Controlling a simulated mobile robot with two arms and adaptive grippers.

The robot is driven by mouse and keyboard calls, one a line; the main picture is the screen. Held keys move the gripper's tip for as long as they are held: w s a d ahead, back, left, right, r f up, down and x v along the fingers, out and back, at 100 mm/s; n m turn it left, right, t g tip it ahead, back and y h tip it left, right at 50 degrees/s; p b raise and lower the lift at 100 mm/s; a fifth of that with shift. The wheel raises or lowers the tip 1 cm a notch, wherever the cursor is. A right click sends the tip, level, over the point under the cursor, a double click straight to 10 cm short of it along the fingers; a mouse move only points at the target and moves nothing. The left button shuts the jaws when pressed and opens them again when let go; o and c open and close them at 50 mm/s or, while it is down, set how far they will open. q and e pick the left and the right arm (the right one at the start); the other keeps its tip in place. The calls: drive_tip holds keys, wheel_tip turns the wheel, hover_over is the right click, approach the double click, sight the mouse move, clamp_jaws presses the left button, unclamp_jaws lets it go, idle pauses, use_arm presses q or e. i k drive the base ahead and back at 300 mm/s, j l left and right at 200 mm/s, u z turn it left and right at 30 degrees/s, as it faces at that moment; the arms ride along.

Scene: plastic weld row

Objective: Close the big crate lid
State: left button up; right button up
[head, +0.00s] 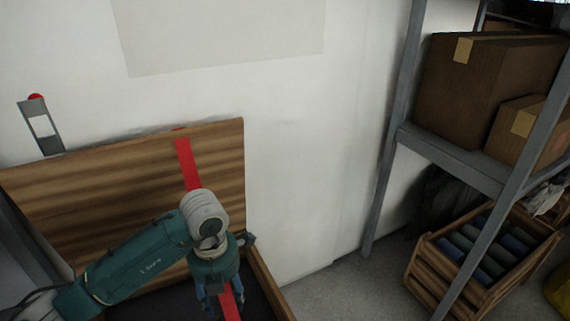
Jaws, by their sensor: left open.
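The big crate (268,283) is wooden and stands against the wall at the lower left of the head view. Its lid (90,185) is open, raised and leaning back near the wall. A red strip (187,163) runs down the lid's inner face, and another red strip shows at the gripper. My left arm crosses in front of the lid. My left gripper (222,304) points down over the dark crate opening, open, with its fingers partly cut off by the frame's lower edge. I cannot tell whether it touches the red strip there. My right gripper is out of view.
A grey metal shelf (450,160) with cardboard boxes (490,85) stands at the right. Below it is a slatted wooden crate (445,275) holding several dark cylinders. A grey bracket (42,128) with a red top is at the far left. Bare floor (350,290) lies between crate and shelf.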

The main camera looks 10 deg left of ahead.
sight(84, 203)
drive_tip(key=k+l, duration=0.3)
drive_tip(key=k, duration=0.15)
drive_tip(key=k+l, duration=0.35)
drive_tip(key=k, duration=0.1)
